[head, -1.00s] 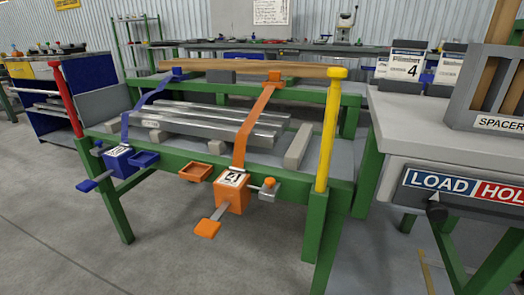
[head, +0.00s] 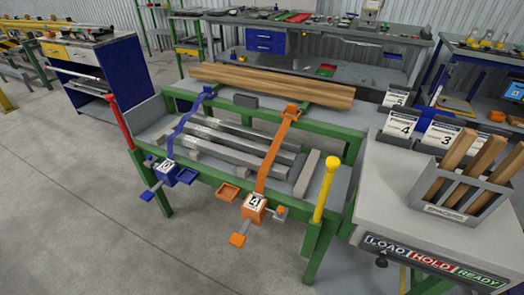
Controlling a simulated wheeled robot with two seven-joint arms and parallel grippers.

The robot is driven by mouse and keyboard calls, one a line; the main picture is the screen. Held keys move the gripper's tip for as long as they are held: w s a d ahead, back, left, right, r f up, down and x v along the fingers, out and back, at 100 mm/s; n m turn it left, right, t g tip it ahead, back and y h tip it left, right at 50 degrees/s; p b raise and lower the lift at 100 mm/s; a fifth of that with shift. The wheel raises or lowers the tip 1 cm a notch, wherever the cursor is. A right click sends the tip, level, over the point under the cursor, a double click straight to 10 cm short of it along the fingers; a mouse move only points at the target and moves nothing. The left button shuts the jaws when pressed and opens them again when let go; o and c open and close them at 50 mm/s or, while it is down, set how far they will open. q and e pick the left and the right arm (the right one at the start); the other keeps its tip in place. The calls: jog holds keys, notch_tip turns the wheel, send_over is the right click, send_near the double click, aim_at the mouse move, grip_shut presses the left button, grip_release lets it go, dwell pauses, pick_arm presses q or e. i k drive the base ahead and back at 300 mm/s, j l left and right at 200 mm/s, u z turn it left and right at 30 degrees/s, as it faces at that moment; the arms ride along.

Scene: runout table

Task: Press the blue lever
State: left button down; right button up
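The blue lever (head: 148,196) sticks out at the lower left of the blue ratchet box (head: 168,172), which is mounted on the front rail of the green table and bears a white number tag. A blue strap (head: 188,122) runs from this box back over the grey metal bars (head: 240,142). An orange ratchet box (head: 254,205) with its own orange lever (head: 237,240) hangs to the right, with an orange strap (head: 275,155). Neither of my grippers shows in the head view.
A red post (head: 120,122) stands at the table's left end and a yellow post (head: 326,188) at its right front. A grey side table (head: 385,205) with a spacer rack (head: 455,195) stands at the right. The floor in front is clear.

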aim_at(147, 195)
jog(key=u, duration=1.25)
